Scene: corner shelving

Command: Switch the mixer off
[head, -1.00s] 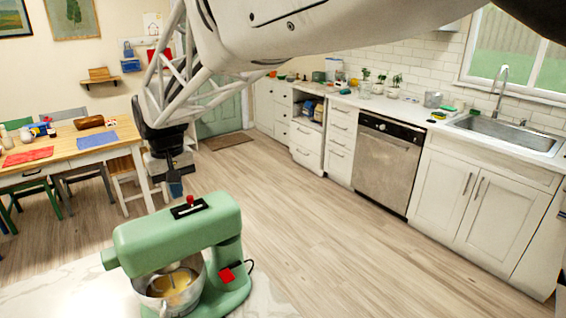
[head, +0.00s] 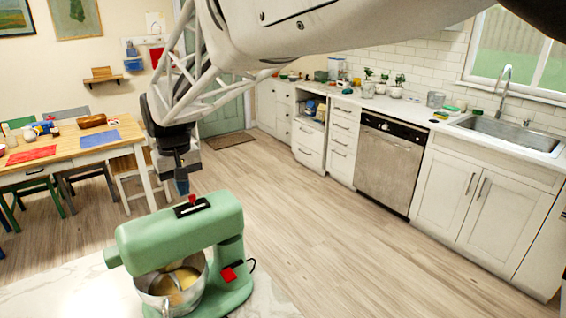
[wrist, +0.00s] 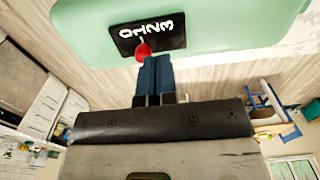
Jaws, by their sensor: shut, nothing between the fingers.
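The green stand mixer (head: 180,232) stands on a pale marbled counter, its steel bowl (head: 157,293) under the head holding yellow contents. A black panel (head: 196,207) on the mixer's top carries a red knob (head: 192,199). In the wrist view the panel (wrist: 172,38) reads 0 1 2 3, and the red knob (wrist: 143,51) is at the 0–1 end; its exact setting is unclear. My gripper (head: 182,192) points down just beside the knob. In the wrist view its dark blue fingers (wrist: 157,60) are together and empty, very close to the knob; contact cannot be told.
A red part (head: 229,274) is on the mixer's base. A wooden table (head: 70,146) with chairs stands at the back left. White cabinets, a dishwasher (head: 384,168) and a sink (head: 510,131) line the right. The floor between is clear.

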